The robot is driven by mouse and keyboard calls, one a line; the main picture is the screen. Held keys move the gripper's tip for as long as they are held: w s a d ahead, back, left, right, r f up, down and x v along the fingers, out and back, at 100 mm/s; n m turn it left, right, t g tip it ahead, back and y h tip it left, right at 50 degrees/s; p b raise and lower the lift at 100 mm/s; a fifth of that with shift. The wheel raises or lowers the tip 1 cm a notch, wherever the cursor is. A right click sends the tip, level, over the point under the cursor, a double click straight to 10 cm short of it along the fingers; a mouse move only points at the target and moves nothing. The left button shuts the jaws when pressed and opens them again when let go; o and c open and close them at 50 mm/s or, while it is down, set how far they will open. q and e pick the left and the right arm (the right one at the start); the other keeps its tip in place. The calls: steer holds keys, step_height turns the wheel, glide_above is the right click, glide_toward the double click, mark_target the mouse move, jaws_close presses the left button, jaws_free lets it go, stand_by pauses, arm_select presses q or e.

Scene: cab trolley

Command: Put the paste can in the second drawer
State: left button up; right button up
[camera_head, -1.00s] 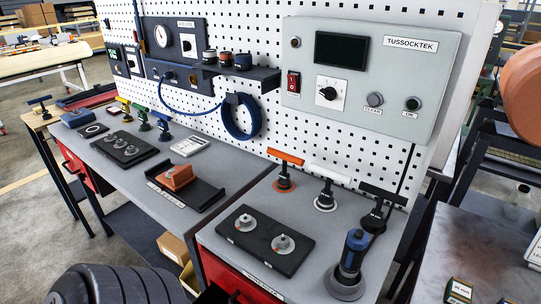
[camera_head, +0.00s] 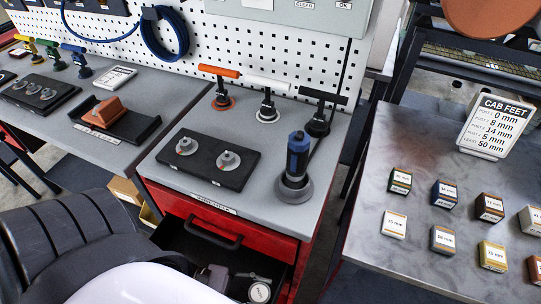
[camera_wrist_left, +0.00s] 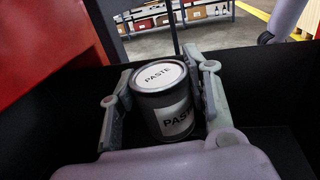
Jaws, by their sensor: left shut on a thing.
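The paste can (camera_wrist_left: 163,100) is a grey cylinder with a white lid and label, both reading PASTE. It looks upright between the two fingers of my left gripper (camera_wrist_left: 160,107), which is shut on it. In the head view the can's white lid (camera_head: 260,292) shows low in the picture, with my left gripper (camera_head: 240,282) beside it. Both are inside the open second drawer (camera_head: 180,239), which is dark inside and below a shut red top drawer (camera_head: 230,238). I cannot tell whether the can touches the drawer floor. My right gripper is not in view.
The grey bench top above the drawers holds a black tray with two round parts (camera_head: 213,160), a blue-handled tool (camera_head: 296,165) and several T-handled tools. A metal table (camera_head: 400,270) with small labelled boxes stands at the right, across a narrow gap.

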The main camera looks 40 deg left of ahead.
arm_select(q)
steer(key=w, duration=0.1)
steer(key=w+a, duration=0.1)
steer(key=w, duration=0.3)
steer(key=shift+a+f+p, duration=0.15)
steer(key=shift+f+p, duration=0.15)
steer(key=w, duration=0.3)
steer(key=shift+a+f, duration=0.3)
steer(key=shift+f, duration=0.35)
steer(key=shift+s, duration=0.1)
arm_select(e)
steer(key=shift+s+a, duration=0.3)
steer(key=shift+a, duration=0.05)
arm_select(q)
steer(key=shift+f+b, duration=0.65)
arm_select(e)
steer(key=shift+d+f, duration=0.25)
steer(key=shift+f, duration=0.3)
arm_select(q)
steer(key=o, duration=1.3)
